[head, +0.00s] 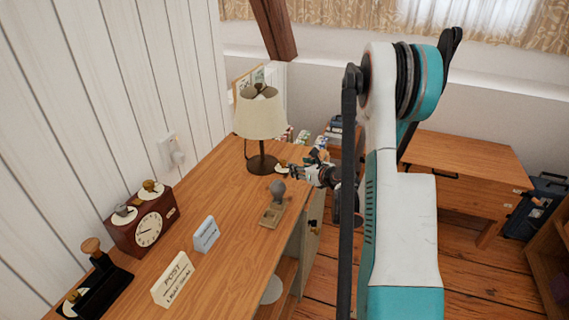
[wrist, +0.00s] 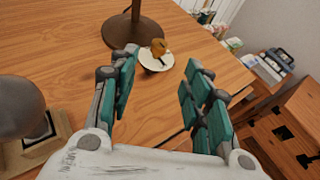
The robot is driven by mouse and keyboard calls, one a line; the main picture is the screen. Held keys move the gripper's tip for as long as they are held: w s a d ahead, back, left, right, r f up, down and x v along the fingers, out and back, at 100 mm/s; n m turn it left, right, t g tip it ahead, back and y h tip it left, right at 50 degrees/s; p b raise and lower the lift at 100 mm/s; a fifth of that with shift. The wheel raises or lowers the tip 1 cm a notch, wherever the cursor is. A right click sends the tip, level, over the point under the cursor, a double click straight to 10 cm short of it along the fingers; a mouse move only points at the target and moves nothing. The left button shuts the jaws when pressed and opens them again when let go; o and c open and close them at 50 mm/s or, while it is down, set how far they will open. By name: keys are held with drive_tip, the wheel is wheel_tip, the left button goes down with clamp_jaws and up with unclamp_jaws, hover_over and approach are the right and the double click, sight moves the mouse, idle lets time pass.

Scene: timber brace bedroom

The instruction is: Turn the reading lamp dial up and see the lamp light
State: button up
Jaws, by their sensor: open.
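The reading lamp (head: 262,118) stands at the far end of the wooden desk, with a cream shade and dark base. Its bulb does not appear lit. The dial, a brass knob (wrist: 158,47) on a pale round plate (wrist: 157,60), sits on the desk just beside the lamp base (wrist: 133,28). In the head view the dial's plate (head: 282,168) is partly hidden near my gripper. My gripper (head: 296,172) is open and empty. In the wrist view its teal fingers (wrist: 160,83) are spread apart, with the dial beyond and between the fingertips, not touching.
A grey-knobbed stamp on a wooden block (head: 275,205) stands close by, left in the wrist view. A clock box (head: 142,222), a POST sign (head: 174,279) and a small card (head: 206,234) are on the near desk. The desk's right edge is close to my arm.

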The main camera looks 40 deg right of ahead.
sight(284, 161)
drive_tip(key=b+x, duration=0.3)
drive_tip(key=x, duration=0.9)
drive_tip(key=shift+a+f, duration=0.1)
drive_tip(key=shift+c, duration=0.5)
clamp_jaws()
